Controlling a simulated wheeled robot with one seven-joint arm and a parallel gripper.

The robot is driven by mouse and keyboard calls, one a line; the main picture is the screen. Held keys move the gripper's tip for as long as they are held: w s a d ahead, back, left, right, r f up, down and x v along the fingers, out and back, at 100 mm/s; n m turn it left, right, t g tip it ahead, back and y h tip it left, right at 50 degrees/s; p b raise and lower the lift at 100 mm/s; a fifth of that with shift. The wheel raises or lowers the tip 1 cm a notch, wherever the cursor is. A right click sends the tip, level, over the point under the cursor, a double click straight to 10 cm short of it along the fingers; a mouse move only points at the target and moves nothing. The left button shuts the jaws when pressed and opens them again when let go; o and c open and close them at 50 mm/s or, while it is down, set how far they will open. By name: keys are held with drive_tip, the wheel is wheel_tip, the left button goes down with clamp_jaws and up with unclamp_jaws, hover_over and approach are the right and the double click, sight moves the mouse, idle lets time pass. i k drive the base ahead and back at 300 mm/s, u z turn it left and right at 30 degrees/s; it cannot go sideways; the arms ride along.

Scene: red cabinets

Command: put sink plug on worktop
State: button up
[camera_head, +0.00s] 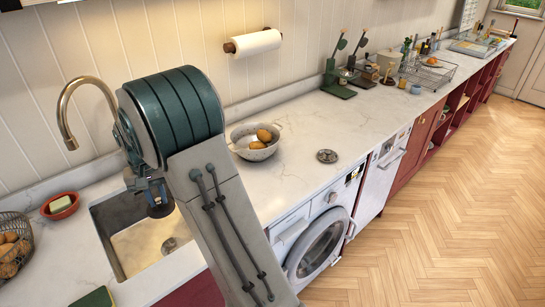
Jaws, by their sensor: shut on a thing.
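The plug is held above the basin. The white worktop (290,185) runs along the wall on both sides of the sink. A round drain (169,245) shows in the basin floor.
A colander with yellow-orange fruit (256,146) and a flat grey round piece (327,156) lie on the worktop right of my arm. A gold tap (68,115) arches behind the sink. A red soap dish (60,206) and a wire basket (13,243) stand left.

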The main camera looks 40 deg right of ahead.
sight(282, 168)
drive_tip(key=u, duration=2.1)
drive_tip(key=k, duration=1.5)
drive_tip(key=z, duration=2.1)
drive_tip(key=i, duration=0.45)
